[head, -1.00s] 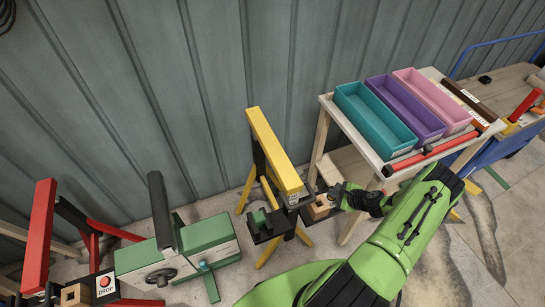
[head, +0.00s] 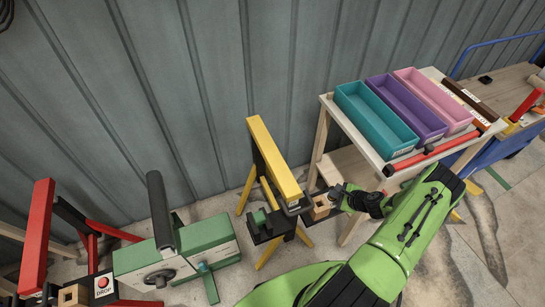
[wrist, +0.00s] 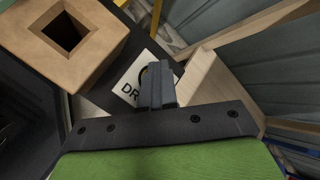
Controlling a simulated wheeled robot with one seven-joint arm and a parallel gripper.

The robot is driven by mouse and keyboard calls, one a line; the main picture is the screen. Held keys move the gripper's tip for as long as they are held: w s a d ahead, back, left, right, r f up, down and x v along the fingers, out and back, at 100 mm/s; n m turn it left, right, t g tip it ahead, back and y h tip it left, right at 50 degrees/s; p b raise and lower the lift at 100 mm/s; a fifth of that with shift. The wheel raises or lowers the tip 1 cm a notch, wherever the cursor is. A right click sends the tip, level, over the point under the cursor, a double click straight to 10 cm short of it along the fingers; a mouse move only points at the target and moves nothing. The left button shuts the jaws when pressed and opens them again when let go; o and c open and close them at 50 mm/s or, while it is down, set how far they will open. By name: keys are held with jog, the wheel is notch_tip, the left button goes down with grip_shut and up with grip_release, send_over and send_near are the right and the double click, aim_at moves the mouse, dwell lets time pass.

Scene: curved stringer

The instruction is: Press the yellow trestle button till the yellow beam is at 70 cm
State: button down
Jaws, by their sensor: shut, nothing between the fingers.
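The yellow beam (head: 275,157) slopes across the yellow trestle (head: 246,190) by the wall. Its height in centimetres cannot be read. My gripper (head: 332,191) is at the trestle's near right side, beside a wooden block with a square hole (head: 321,206). The fingers cover most of the button spot; only a bit of a dark rim shows. I cannot tell whether the tips touch the button. The wooden block also shows there (wrist: 92,62).
A red trestle beam (head: 38,235) with a red DROP button (head: 103,282) stands at the left. A green machine (head: 208,232) is between the trestles. A table with teal (head: 362,125), purple and pink trays stands at the right, close to my arm.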

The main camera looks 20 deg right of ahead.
jog(key=shift+r, duration=0.3)
notch_tip(320, 180, up, 6)
jog(key=p, duration=0.4)
jog(key=shift+r, duration=0.1)
dwell(1.1)
